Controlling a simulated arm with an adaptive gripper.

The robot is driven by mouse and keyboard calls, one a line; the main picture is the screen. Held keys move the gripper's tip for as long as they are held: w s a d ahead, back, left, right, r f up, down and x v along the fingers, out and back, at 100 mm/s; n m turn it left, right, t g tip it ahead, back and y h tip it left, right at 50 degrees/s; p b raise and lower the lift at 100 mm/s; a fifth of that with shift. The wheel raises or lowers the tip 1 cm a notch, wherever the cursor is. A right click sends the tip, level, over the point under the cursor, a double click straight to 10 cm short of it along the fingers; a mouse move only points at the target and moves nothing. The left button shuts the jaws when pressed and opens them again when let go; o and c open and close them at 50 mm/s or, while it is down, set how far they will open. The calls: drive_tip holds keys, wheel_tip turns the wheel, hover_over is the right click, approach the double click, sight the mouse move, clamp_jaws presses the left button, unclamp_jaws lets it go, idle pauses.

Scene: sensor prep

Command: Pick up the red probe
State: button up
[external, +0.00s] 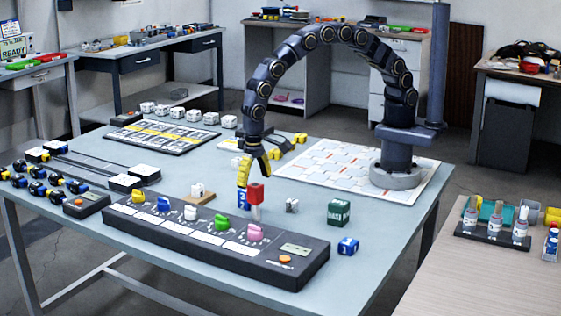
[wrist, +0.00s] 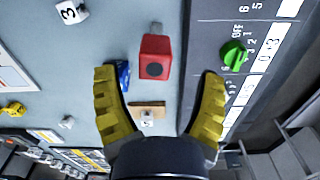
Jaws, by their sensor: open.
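The red probe (external: 256,193) stands near the middle of the table, just behind the long dark control panel. It has a red block-shaped top and a pale lower part. In the wrist view the red probe (wrist: 155,60) lies ahead of the fingers, roughly centred between them. My gripper (external: 254,178) is above and close to the probe, with its yellow fingers pointing down. In the wrist view my gripper (wrist: 157,73) is open, with a wide gap and nothing held. I cannot tell whether the fingertips are level with the red top.
The control panel (external: 180,226) with coloured knobs is in front of the probe. A blue cube (wrist: 123,75) is near the left finger. A wooden block (wrist: 147,107) with a white piece lies nearby. A white numbered cube (external: 292,205) and green cube (external: 339,212) stand right.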

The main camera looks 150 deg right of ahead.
sight(256, 196)
drive_tip(key=f, duration=0.5)
drive_tip(key=shift+s+f, duration=0.3)
drive_tip(key=shift+s, duration=0.05)
drive_tip(key=c, duration=1.2)
